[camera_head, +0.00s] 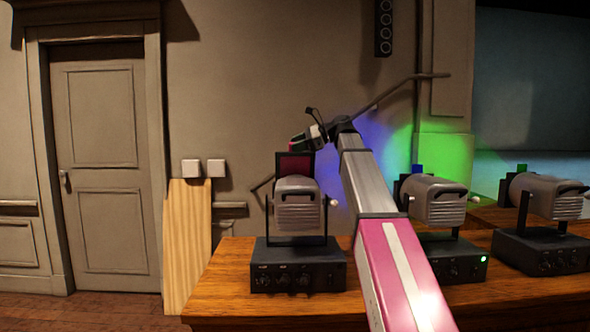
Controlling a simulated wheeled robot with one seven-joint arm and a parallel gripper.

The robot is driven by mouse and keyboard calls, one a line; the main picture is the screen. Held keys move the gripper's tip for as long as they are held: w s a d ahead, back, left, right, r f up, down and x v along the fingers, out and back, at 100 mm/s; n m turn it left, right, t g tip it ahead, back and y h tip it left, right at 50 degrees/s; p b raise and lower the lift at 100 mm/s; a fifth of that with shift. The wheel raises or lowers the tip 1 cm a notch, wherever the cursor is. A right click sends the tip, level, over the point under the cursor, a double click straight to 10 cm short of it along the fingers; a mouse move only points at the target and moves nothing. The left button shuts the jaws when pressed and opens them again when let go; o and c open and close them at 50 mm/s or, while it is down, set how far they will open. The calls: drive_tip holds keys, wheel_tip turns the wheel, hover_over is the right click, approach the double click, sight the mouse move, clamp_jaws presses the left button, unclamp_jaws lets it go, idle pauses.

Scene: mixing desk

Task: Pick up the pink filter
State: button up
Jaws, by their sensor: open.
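The dark pink filter (295,166) stands upright as a square in a dark frame at the far side of the left lamp (298,206), rising above its housing. My gripper (298,144) is at the top of the filter in the picture, at the end of my pink and grey arm. It is open. Whether its fingers are around the filter's top edge or just above it, I cannot tell. The lamp hides the filter's lower part.
The wooden desk (215,290) also holds a middle lamp (437,204) with a blue filter (417,169) and a right lamp (545,203) with a green filter (521,168). My arm passes between the left and middle lamps. A wooden board (187,245) stands left of the desk.

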drive_tip(key=shift+a+f, duration=0.15)
drive_tip(key=shift+a, duration=0.15)
clamp_jaws()
